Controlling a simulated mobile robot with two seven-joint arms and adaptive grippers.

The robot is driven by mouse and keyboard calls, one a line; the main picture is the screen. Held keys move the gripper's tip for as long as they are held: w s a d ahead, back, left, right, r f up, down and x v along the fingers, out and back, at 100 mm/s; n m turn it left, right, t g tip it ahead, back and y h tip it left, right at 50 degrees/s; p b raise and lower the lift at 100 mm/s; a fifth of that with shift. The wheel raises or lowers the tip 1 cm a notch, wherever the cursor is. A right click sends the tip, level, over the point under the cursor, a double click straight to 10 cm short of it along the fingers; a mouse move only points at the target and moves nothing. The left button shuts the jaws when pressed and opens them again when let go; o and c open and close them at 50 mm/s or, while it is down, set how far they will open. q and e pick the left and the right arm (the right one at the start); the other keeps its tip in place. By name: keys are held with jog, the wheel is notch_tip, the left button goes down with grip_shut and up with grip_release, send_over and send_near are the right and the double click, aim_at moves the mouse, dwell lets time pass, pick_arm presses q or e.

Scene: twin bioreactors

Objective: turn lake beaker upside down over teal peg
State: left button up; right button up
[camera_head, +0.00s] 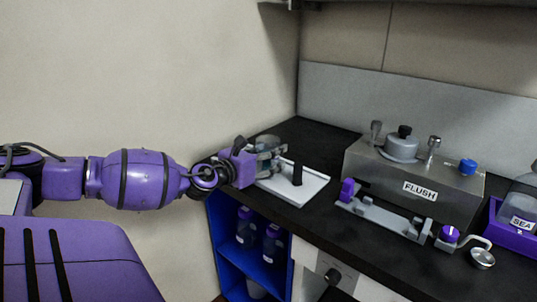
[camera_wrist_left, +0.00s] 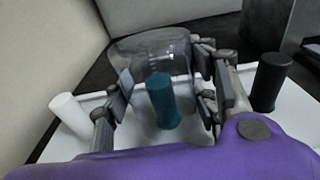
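The clear glass lake beaker (camera_head: 268,142) is at the far left of the counter, on the white tray (camera_head: 310,186). In the left wrist view the beaker (camera_wrist_left: 140,48) shows as clear glass between the fingers. The teal peg (camera_wrist_left: 163,103) stands upright between the same fingers and shows in line with the glass; it looks to be inside the beaker, but the lower rim is hard to see. My left gripper (camera_head: 273,158) reaches in level from the left, its pads against the glass on both sides (camera_wrist_left: 164,92). My right gripper is not in view.
A white peg (camera_wrist_left: 70,115) and a black peg (camera_wrist_left: 272,82) stand on the tray either side of the gripper. The black peg also shows in the head view (camera_head: 297,175). A grey FLUSH unit (camera_head: 415,180) stands to the right. The wall is close behind.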

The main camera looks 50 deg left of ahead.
pick_arm(q)
jog(key=o, duration=0.3)
jog(key=shift+o, duration=0.2)
jog(key=shift+s, duration=0.1)
jog(key=shift+s, duration=0.25)
jog(key=s, duration=0.3)
jog(key=s+d+r, duration=0.1)
jog(key=s, duration=0.7)
jog(key=shift+d+r, duration=0.15)
jog(key=shift+r, duration=0.1)
